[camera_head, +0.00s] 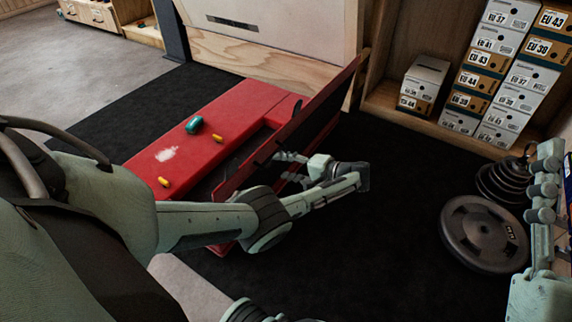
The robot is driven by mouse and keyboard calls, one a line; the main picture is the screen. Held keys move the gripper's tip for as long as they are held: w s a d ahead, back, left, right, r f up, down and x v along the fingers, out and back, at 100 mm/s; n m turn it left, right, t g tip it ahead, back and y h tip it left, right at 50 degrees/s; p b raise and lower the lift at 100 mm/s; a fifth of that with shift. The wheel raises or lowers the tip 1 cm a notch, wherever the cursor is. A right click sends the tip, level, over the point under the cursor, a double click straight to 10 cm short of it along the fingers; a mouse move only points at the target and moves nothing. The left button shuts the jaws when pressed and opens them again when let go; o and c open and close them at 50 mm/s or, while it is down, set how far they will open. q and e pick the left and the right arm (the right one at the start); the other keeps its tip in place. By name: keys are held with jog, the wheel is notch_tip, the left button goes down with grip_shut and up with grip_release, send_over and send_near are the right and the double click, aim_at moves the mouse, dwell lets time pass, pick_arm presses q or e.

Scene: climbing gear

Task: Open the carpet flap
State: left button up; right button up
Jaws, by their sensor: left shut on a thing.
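A red crash pad (232,108) lies on the black floor mat. Its dark, red-edged carpet flap (318,103) stands tilted up along the pad's right side, with a dark gap between flap and pad. My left gripper (277,168) reaches in from the right of the flap, fingers pointing left, and is shut on the flap's near part. The exact contact is small and partly hidden by the fingers. My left forearm covers the pad's near end. My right gripper (548,180) is partly in view at the right edge, away from the pad; its jaw opening is unclear.
Shoe boxes (497,85) fill a wooden shelf behind. The black mat (400,170) between is clear.

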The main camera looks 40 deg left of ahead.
pick_arm(q)
jog(key=shift+s+f, duration=0.25)
jog(key=shift+f, duration=0.2)
jog(key=v, duration=1.2)
jog(key=shift+w+r, duration=0.2)
jog(key=shift+r, duration=0.3)
